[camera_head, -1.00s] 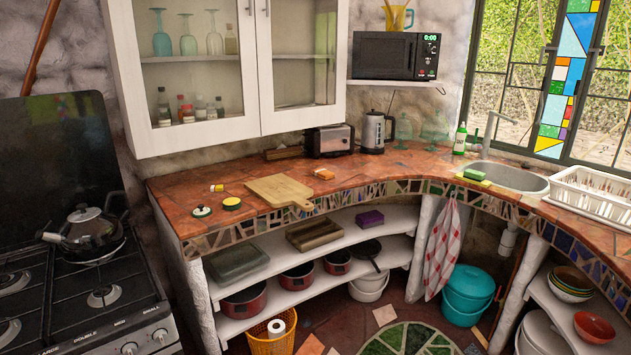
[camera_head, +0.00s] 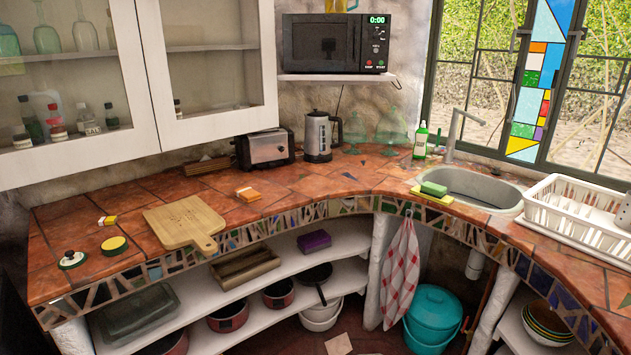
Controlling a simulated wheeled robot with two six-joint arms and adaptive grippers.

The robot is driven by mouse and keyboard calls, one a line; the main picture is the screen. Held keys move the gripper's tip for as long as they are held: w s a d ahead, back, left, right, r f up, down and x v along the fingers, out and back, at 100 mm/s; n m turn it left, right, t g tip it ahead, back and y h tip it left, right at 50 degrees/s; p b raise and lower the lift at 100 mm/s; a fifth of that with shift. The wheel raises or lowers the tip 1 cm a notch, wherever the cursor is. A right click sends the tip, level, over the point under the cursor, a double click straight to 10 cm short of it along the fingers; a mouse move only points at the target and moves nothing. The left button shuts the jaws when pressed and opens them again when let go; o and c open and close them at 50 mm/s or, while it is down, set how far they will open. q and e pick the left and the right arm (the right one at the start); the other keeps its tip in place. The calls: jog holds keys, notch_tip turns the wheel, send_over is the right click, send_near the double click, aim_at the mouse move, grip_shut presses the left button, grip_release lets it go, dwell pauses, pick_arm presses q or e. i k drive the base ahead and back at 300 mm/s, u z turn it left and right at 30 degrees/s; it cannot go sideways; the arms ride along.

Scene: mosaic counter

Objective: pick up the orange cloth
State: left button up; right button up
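A small folded orange item (camera_head: 248,194), which looks like the orange cloth, lies flat on the terracotta-tiled counter. It is right of the wooden cutting board (camera_head: 184,222) and in front of the toaster (camera_head: 266,149). Nothing covers it. Neither of my grippers can be made out in the head view.
Near the cloth the counter is clear. A kettle (camera_head: 318,137) stands beside the toaster. A sponge (camera_head: 433,188) lies by the sink (camera_head: 470,187), with a dish rack (camera_head: 560,208) to the right. White cabinets (camera_head: 215,121) hang above the left part. The counter's front edge is mosaic.

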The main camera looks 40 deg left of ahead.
aim_at(246, 193)
jog(key=z, duration=0.05)
jog(key=i, duration=1.4)
jog(key=u, duration=0.65)
jog(key=i, duration=0.85)
jog(key=u, duration=1.55)
jog(key=i, duration=0.75)
jog(key=u, duration=0.65)
